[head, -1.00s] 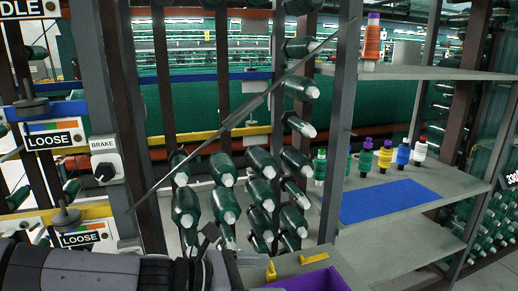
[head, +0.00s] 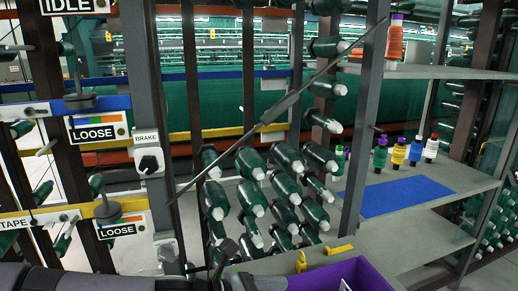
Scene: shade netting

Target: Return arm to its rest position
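My dark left arm crosses the bottom left edge of the head view. At its end, a dark shape that appears to be my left gripper (head: 222,262) sits low in front of the green cones, left of the yellow clips. Its fingers are too dark and small to tell open from shut, and I see nothing clearly held in it. My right arm and gripper are not in view.
Green yarn cones (head: 286,205) fill the rack ahead. A thin dark rod (head: 285,103) slants across it. A brake knob (head: 149,160) is on the left post. A shelf with a blue mat (head: 405,196) and coloured spools stands right. A purple bin (head: 345,277) is low in front.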

